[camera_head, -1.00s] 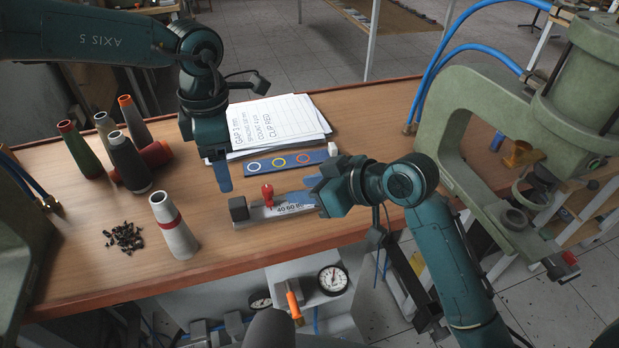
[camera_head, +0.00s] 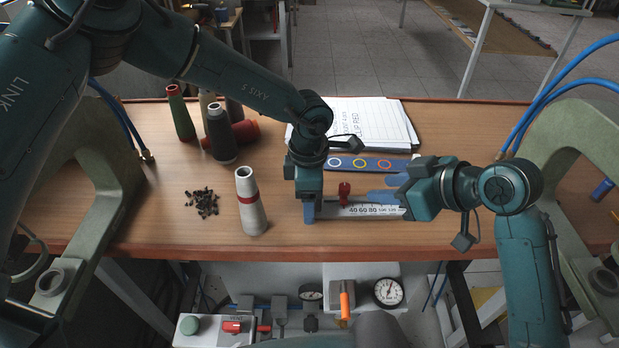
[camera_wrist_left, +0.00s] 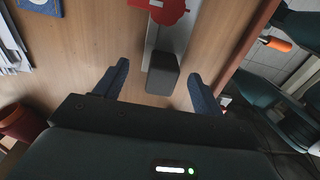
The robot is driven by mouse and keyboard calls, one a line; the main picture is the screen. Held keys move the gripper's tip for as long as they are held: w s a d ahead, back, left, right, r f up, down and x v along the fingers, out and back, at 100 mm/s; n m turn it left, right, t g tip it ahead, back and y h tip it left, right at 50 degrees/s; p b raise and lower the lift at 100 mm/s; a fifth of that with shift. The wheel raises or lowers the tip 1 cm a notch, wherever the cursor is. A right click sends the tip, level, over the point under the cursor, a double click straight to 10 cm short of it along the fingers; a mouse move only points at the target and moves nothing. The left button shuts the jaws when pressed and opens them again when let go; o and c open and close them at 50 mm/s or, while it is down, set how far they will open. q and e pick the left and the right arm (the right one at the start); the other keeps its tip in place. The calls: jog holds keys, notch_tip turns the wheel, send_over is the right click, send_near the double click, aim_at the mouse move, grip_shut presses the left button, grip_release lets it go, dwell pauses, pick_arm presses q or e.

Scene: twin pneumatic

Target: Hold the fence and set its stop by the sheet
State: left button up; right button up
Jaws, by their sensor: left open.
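The fence (camera_head: 372,211) is a pale ruled bar with printed numbers, lying along the table's front. Its red stop (camera_head: 344,190) stands near its left end; the stop also shows in the left wrist view (camera_wrist_left: 160,10). My left gripper (camera_head: 309,214) points down at the fence's left end. In the left wrist view it is open, with the fence's dark end block (camera_wrist_left: 163,76) between its fingertips, apart from both. My right gripper (camera_head: 377,188) points left over the fence's right part, its two fingers apart. The written sheet (camera_head: 385,120) lies behind, partly hidden by my left arm.
A blue strip with coloured rings (camera_head: 368,164) lies behind the fence. To the left are a white cone with a red band (camera_head: 251,205), several dark small pieces (camera_head: 202,202) and thread cones (camera_head: 221,135). Green machine frames (camera_head: 585,150) flank the table. Gauges (camera_head: 388,291) sit below its front edge.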

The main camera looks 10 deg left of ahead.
pick_arm(q)
jog(key=shift+f, duration=0.6)
jog(key=shift+c, duration=0.4)
jog(key=c, duration=1.1)
jog(key=shift+o, duration=0.2)
